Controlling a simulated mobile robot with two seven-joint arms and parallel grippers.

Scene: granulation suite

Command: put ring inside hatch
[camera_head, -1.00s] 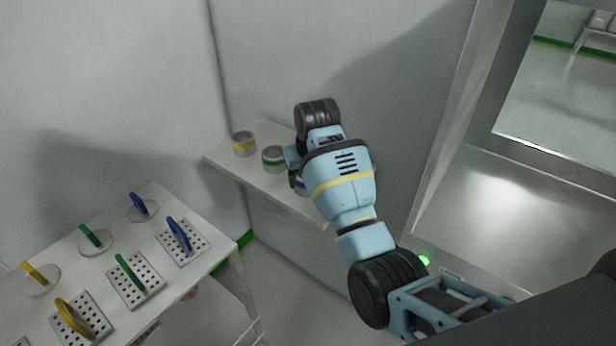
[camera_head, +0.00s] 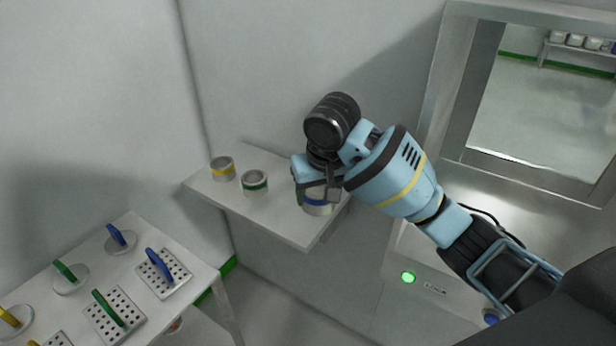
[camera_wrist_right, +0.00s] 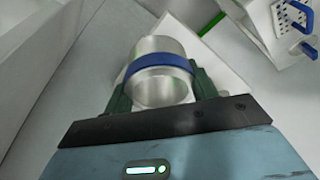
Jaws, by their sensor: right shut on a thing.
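My right gripper (camera_head: 318,192) is shut on the blue-banded metal ring (camera_head: 317,209) at the right end of the small wall shelf. In the right wrist view the ring (camera_wrist_right: 160,90) sits between the two fingers, one on each side, its open end showing. I cannot tell whether it touches the shelf. A yellow-banded ring (camera_head: 222,168) and a green-banded ring (camera_head: 255,182) stand on the shelf to the left. The hatch (camera_head: 455,120) is a metal-framed opening in the wall at the right, with another room visible through it. My left gripper is out of view.
The white shelf (camera_head: 280,225) juts from the wall. A table (camera_head: 190,255) at lower left bears perforated plates and discs with coloured handles. A green-lit button (camera_head: 408,277) is on the panel below the hatch. My right forearm crosses in front of the hatch's lower left.

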